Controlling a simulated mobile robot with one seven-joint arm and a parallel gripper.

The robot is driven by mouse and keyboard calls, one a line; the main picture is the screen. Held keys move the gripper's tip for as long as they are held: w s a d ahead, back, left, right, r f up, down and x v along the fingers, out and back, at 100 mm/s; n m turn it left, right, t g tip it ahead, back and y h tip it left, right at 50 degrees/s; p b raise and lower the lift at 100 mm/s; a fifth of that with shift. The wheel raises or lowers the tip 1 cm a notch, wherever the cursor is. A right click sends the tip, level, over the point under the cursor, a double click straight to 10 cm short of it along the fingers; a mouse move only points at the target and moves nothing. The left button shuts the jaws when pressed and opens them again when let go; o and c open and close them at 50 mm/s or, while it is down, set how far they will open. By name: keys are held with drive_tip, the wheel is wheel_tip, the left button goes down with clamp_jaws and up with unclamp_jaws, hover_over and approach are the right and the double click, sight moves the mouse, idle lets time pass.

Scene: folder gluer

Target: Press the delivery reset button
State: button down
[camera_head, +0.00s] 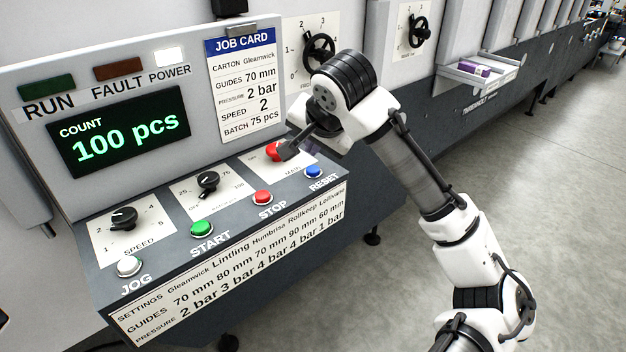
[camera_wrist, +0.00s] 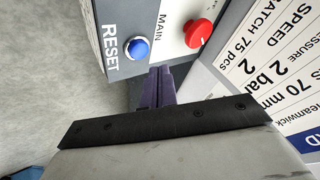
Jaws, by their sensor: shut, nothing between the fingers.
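The blue reset button (camera_head: 313,172) sits at the right end of the sloped control panel, above the label RESET. It also shows in the wrist view (camera_wrist: 137,48), near the panel's edge. My gripper (camera_head: 284,152) is above the panel, close to the red main switch (camera_head: 273,151), which it partly covers in the head view. In the wrist view my shut fingers (camera_wrist: 157,88) point toward the panel, just below and right of the blue button in the picture. Nothing is between the fingers. I see no clear contact with the button.
The red stop button (camera_head: 263,197), green start button (camera_head: 201,229) and white jog button (camera_head: 128,266) line the panel's front. The speed knob (camera_head: 124,218) and another black knob (camera_head: 208,183) stand behind. The display (camera_head: 120,134) reads 100 pcs. Open floor (camera_head: 430,200) lies to the right.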

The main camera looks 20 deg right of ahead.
sight(313, 171)
drive_tip(key=shift+f, duration=0.75)
idle(1.4)
drive_tip(key=shift+f+b, duration=0.45)
drive_tip(key=shift+f, duration=0.5)
idle(0.8)
drive_tip(key=shift+r+p, duration=0.6)
drive_tip(key=shift+r, duration=0.3)
drive_tip(key=shift+r, duration=0.1)
wheel_tip(313, 171, up, 5)
drive_tip(key=p, duration=0.4)
drive_tip(key=shift+p, duration=0.3)
